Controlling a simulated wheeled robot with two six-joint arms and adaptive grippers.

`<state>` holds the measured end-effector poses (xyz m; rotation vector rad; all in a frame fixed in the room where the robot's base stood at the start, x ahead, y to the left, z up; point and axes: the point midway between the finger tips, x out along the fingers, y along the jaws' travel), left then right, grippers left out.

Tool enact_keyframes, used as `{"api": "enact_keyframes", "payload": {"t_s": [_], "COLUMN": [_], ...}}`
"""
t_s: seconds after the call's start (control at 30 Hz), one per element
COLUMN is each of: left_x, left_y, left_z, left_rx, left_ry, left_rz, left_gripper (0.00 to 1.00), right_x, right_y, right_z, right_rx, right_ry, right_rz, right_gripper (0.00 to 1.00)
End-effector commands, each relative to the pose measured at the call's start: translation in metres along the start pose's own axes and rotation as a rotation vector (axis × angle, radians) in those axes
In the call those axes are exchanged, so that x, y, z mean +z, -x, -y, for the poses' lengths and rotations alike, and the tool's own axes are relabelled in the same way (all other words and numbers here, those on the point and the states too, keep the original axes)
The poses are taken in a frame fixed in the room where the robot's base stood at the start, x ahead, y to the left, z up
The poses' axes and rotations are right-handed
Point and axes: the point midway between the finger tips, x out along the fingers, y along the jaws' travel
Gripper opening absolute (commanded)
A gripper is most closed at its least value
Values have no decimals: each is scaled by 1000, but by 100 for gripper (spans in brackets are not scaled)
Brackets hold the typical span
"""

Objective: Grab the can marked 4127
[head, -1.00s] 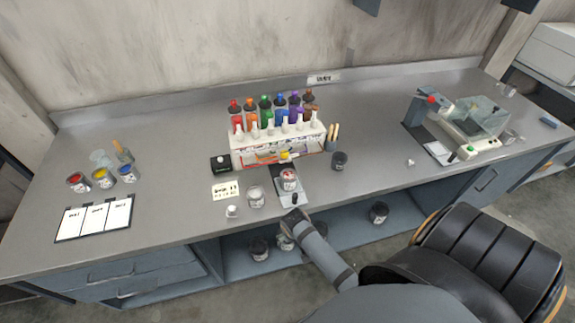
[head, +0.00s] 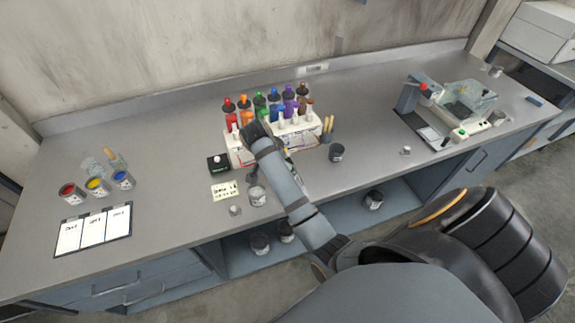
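No number 4127 is legible on any can. Open cans of red (head: 70,191), yellow (head: 97,187) and blue paint (head: 122,180) stand at the left of the bench. Dark cans (head: 260,243) (head: 373,199) stand on the lower shelf. My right arm reaches up across the bench; its dark end (head: 256,133) is in front of the rack, fingers not distinguishable. The arm hides the small scale and its can. My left gripper is not in view.
The white rack (head: 240,152) holds several coloured bottles. A black box (head: 218,163) and a note card (head: 225,191) are left of my arm. A clipboard (head: 93,230) lies at front left. A machine with a clear cover (head: 468,104) stands at right. The bench's left-centre is clear.

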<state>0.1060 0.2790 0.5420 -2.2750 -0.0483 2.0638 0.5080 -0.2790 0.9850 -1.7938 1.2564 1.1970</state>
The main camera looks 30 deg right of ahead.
Motion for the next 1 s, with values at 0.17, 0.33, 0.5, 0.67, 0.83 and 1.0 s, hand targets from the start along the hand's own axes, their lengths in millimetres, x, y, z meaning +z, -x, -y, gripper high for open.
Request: {"api": "enact_keyframes", "payload": {"t_s": [0.17, 0.33, 0.5, 0.67, 0.83, 1.0], "left_x": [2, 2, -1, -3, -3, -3], "left_y": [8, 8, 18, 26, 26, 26], "left_z": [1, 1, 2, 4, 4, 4], "left_rx": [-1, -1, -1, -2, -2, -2], "left_ry": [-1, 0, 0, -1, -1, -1], "left_rz": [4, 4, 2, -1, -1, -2], "left_gripper": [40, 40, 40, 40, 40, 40], "right_x": [-1, 0, -3, -4, -3, -2], "right_y": [-30, -42, -54, -83, -94, -94], "right_z": [-1, -1, -3, -3, -2, -2], "right_rx": [4, -1, 5, 3, -1, -1], "right_ry": [3, 2, 4, 4, 3, 3], "right_rz": [0, 1, 0, 1, 1, 1], "right_gripper": [82, 82, 82, 82, 82, 79]}}
